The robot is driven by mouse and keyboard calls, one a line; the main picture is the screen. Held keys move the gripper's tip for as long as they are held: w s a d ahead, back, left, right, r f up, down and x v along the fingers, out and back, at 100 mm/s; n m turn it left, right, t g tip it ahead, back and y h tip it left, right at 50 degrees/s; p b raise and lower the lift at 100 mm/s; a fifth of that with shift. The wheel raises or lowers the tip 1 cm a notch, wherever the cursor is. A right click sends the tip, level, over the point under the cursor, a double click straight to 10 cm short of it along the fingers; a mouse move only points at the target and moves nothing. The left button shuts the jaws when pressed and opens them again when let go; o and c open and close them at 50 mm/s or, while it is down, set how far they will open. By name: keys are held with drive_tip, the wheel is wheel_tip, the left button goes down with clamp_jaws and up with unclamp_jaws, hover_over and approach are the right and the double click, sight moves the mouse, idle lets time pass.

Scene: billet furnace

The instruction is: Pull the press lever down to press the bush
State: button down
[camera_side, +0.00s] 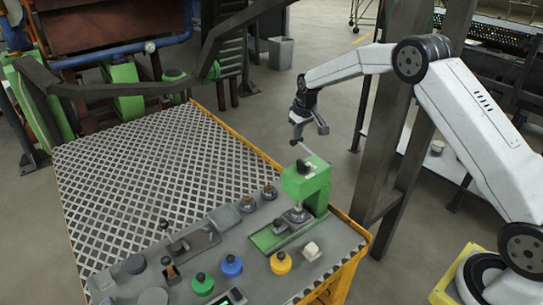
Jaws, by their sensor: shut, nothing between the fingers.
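The green arbor press (306,184) stands at the right end of the workbench. Its lever (300,149) rises from the top of the press and slants up to the left. My gripper (307,136) is above the press, close to the lever's upper end, with its fingers shut and empty. I cannot tell whether the fingers touch the lever. Under the press ram is a small round metal piece (297,214) on the press base; I cannot make out the bush clearly.
The yellow-edged bench (140,165) has a patterned plate top, mostly clear at the back. A dark steel post (391,140) stands behind the press.

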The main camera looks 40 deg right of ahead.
drive_tip(key=shift+r, duration=3.25)
drive_tip(key=shift+r, duration=2.5)
drive_tip(key=s+a+f, duration=0.2)
drive_tip(key=s+a, duration=0.1)
drive_tip(key=s, duration=0.7)
drive_tip(key=s+a+f, duration=0.3)
drive_tip(key=s+a, duration=0.1)
drive_tip(key=s, duration=0.7)
drive_tip(key=s+a+f, duration=0.2)
drive_tip(key=s+a, duration=0.1)
drive_tip(key=s, duration=0.8)
drive_tip(key=shift+s+a+f, duration=0.15)
drive_tip(key=shift+a+f, duration=0.1)
drive_tip(key=shift+f, duration=0.15)
